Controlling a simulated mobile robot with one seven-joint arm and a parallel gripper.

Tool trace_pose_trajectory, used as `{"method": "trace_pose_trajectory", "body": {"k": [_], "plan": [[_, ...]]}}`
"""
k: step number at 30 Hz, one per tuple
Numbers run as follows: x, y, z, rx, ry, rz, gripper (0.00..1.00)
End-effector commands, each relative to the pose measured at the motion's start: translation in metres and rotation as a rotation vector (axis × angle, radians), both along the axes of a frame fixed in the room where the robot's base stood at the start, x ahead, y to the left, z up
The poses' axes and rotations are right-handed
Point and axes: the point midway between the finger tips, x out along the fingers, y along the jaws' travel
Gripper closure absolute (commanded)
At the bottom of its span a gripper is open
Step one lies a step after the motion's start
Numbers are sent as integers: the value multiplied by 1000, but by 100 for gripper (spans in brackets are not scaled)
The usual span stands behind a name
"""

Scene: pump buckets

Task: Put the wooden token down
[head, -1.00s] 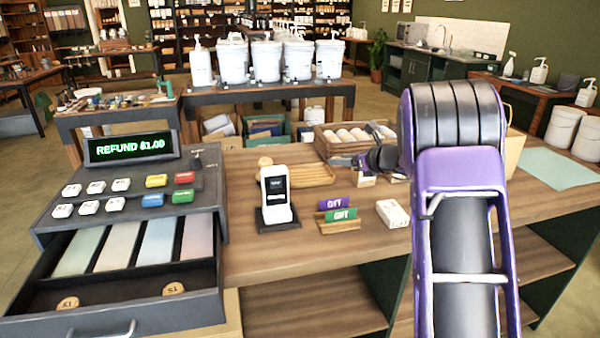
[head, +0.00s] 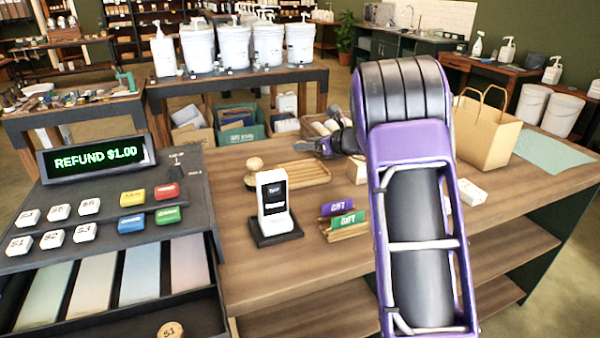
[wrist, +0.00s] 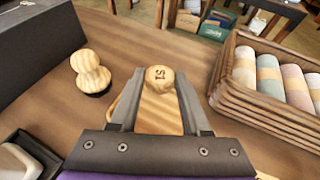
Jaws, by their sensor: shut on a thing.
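A round wooden token marked $1 (wrist: 160,76) is held between the fingertips of my gripper (wrist: 158,84) in the wrist view. The gripper is shut on it. Beneath it in that view lies the wooden tray (wrist: 160,115), partly hidden by the fingers. In the head view my gripper (head: 322,148) hangs over or just behind the tray's right end (head: 318,176); its height above the tray is hard to tell. The held token is too small to make out there. Another wooden token (head: 171,330) lies in the open register drawer (head: 205,310).
A wooden-knobbed stamp (wrist: 90,72) stands left of the tray. A card terminal (head: 273,205), a gift-card holder (head: 343,228) and a white box (head: 466,192) are on the counter. A basket of rolled cloths (wrist: 262,108) stands right of my gripper. A paper bag (head: 487,130) stands farther right.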

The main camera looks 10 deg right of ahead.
Motion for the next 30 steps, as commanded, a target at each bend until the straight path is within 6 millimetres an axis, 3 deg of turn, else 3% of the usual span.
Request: {"method": "trace_pose_trajectory", "body": {"k": [3, 18, 30], "plan": [[-1, 1, -29, 1, 6, 2, 100], [0, 1, -86, 0, 3, 1, 100], [0, 0, -92, -1, -1, 0, 100]]}}
